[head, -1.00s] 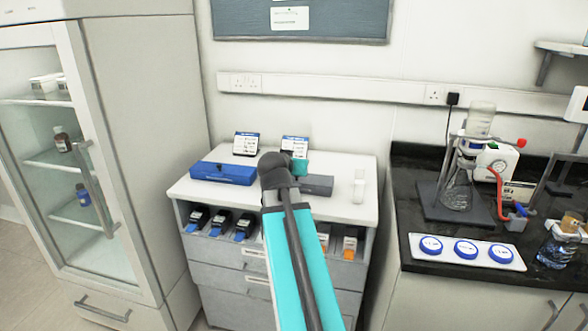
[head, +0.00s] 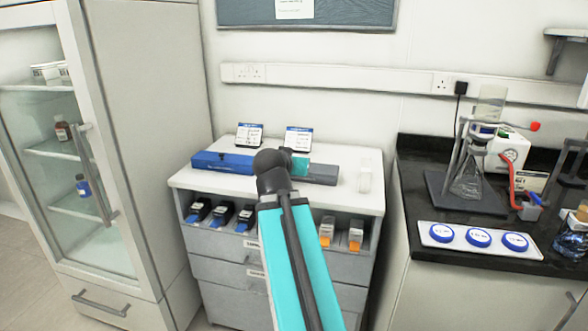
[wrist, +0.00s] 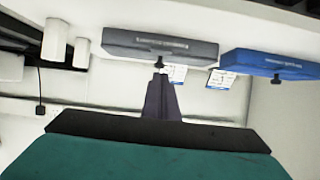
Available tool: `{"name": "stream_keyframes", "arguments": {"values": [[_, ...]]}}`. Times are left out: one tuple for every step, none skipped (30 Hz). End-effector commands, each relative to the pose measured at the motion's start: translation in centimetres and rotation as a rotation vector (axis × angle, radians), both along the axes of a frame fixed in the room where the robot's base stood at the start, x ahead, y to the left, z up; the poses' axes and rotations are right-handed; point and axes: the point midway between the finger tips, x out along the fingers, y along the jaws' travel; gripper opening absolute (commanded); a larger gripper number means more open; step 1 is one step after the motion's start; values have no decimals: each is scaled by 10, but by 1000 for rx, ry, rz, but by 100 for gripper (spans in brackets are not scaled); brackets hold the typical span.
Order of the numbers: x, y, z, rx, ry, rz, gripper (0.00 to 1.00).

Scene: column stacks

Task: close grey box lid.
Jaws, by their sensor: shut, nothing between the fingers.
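The grey box (head: 323,174) lies on the white top of a drawer cabinet, partly hidden by my arm in the head view. Its lid looks down and flat, but I cannot tell if it is fully closed. The box also shows in the wrist view (wrist: 165,46), which looks upside down. My gripper (wrist: 161,82) is shut and empty, its dark fingers pointing toward the box's front. Whether the tips touch the box is unclear. In the head view my arm hides the fingers.
A blue box (head: 222,162) lies left of the grey one. Two small label cards (head: 249,136) stand behind the boxes. White cylinders (head: 364,178) stand to the right. A tall glass-fronted cabinet (head: 160,130) is on the left, a black bench (head: 415,165) on the right.

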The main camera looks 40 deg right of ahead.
Motion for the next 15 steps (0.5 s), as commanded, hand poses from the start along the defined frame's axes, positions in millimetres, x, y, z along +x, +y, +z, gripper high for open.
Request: {"name": "stream_keyframes", "arguments": {"values": [[-1,1,-4,-1,-1,1,0],[-1,2,-4,-1,-1,1,0],[-2,3,-4,-1,-1,1,0],[-2,4,-5,-1,-1,1,0],[-3,4,-5,-1,-1,1,0],[-3,5,-6,0,0,1,0],[-3,6,-6,-1,-1,1,0],[-4,7,-7,-1,-1,2,0],[-4,8,-7,-1,-1,3,0],[-5,9,-7,0,-2,3,0],[-5,10,-8,0,-2,3,0],[-6,11,-8,1,-1,3,0],[-6,11,-9,1,-1,3,0],[-7,13,-10,1,-1,3,0],[-8,14,-10,1,-1,4,0]]}}
